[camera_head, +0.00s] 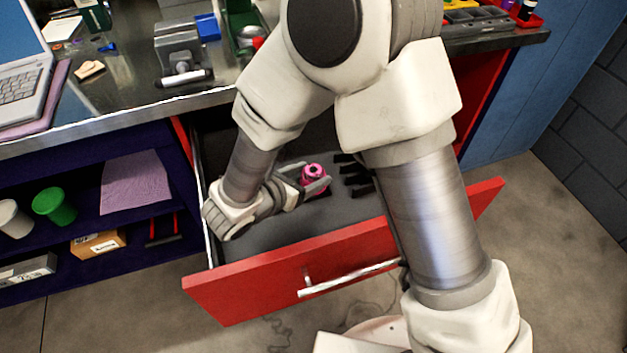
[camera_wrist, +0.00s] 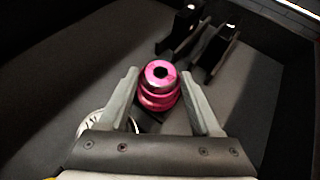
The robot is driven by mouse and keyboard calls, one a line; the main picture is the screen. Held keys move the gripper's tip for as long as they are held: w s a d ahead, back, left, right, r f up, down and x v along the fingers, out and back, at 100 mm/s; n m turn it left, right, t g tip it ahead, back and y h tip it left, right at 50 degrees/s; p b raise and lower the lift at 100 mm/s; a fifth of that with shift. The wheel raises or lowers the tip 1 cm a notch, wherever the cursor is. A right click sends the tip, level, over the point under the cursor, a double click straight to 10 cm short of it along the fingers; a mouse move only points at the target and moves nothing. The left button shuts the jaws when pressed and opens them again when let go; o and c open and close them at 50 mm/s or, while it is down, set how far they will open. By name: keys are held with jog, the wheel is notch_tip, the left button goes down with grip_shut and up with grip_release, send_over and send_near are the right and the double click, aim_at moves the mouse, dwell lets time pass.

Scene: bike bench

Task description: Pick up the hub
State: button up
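The hub (camera_wrist: 160,85) is pink and shiny, with a dark hole in its end. In the wrist view it stands in a dark drawer, between the two fingers of my gripper (camera_wrist: 166,100). Gaps show between the hub and both fingers. In the head view the hub (camera_head: 314,177) is in the open red drawer, with my gripper (camera_head: 307,184) around it. My gripper is open. The lower part of the hub is partly hidden in both views.
The red drawer (camera_head: 340,262) is pulled out, and its walls surround my gripper. Dark upright holders (camera_wrist: 200,40) stand beyond the hub. A round silvery part (camera_wrist: 93,124) lies by the left finger. The bench top (camera_head: 120,85) is above.

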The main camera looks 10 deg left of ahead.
grip_shut()
jog(key=shift+r, duration=0.15)
